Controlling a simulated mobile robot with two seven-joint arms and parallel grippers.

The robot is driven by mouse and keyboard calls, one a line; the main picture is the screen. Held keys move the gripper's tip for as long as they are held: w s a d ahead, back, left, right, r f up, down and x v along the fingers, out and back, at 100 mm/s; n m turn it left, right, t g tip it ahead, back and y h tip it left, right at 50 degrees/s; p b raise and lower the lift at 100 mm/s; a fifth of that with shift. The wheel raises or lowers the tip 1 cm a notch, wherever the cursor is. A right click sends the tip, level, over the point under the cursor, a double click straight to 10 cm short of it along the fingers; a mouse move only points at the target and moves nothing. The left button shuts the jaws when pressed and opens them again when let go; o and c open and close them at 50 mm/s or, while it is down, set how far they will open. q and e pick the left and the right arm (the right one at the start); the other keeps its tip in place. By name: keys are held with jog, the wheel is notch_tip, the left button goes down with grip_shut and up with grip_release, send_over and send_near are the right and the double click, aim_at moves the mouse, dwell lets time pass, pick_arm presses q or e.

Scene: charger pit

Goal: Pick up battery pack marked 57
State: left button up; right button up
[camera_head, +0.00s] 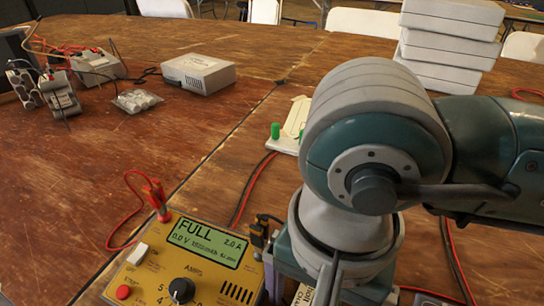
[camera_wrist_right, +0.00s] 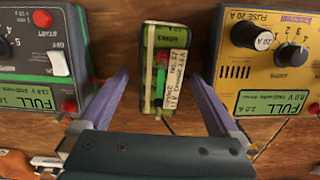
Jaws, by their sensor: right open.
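A green battery pack (camera_wrist_right: 150,45) with a pale handwritten label lies on the wooden table in the right wrist view. The small, turned writing on the label seems to include 57. My right gripper (camera_wrist_right: 160,76) is open, with one purple finger on each side of the pack's near part. I see gaps between the fingers and the pack; the gripper's height above it is hard to tell. In the head view my right arm covers the spot, and the pack cannot be made out there. My left gripper is out of view.
A yellow charger (camera_head: 150,270) reading FULL stands beside my right arm; a yellow charger also shows in the wrist view (camera_wrist_right: 270,60). A grey-green charger (camera_wrist_right: 30,85) stands on the pack's other side. A white box (camera_head: 198,73) and stacked white cases (camera_head: 450,45) stand farther back.

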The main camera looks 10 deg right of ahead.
notch_tip(320, 180, down, 2)
jog(key=shift+f, duration=0.1)
jog(key=shift+c, duration=0.2)
grip_shut()
dwell(0.6)
